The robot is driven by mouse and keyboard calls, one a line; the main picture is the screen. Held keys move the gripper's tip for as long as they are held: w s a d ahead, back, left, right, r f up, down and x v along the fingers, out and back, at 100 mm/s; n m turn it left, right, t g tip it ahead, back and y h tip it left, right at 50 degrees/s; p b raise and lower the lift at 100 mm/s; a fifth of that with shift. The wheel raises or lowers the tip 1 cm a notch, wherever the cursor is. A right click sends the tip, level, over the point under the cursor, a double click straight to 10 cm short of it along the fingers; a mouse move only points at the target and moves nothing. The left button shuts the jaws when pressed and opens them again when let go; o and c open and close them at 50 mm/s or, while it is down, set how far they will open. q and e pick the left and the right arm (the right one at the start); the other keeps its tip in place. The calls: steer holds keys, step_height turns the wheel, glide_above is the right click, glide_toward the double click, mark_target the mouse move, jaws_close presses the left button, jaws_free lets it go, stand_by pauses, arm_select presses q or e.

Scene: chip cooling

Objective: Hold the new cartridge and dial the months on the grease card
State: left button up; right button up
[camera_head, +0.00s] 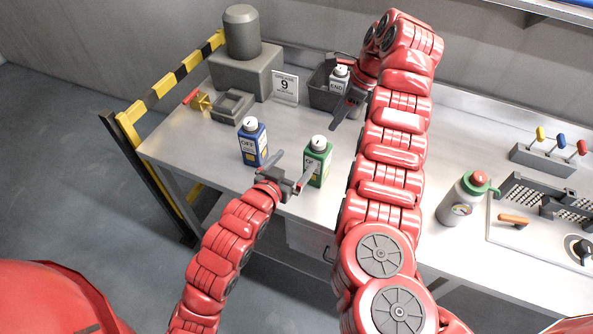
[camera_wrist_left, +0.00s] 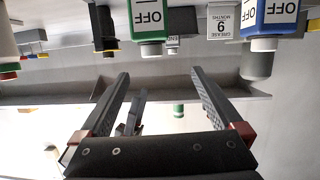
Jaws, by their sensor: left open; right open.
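The grease card (camera_head: 285,86) stands upright at the back of the bench, leaning by a grey block, and reads 9; in the left wrist view it (camera_wrist_left: 222,20) appears upside down with "GREASE 9 MONTHS". A blue cartridge (camera_head: 253,146) and a green cartridge (camera_head: 318,163) stand upright near the front edge, both labelled OFF. A white-capped cartridge marked END (camera_head: 338,79) stands in a dark bin (camera_head: 319,92). My left gripper (camera_head: 290,171) is open and empty in front of the blue and green cartridges. My right gripper (camera_head: 343,100) is open beside the bin; its far finger is partly hidden.
A grey machine with a cylinder (camera_head: 241,33) stands back left, with a small grey tray (camera_head: 232,105) before it. A grey flask (camera_head: 463,200) with a red-and-green top and a lever panel (camera_head: 548,158) are at right. A yellow-black barrier (camera_head: 160,88) lines the left edge.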

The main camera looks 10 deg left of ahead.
mark_target(322, 147)
arm_select(q)
steer(key=shift+g, duration=0.6)
steer(key=x, duration=0.5)
steer(key=f+x, duration=0.1)
steer(key=x, duration=0.5)
steer(key=s+f+x, duration=0.1)
steer(key=x, duration=0.5)
steer(key=shift+d, duration=0.3)
steer(key=c, duration=1.3)
steer(key=shift+c, duration=0.2)
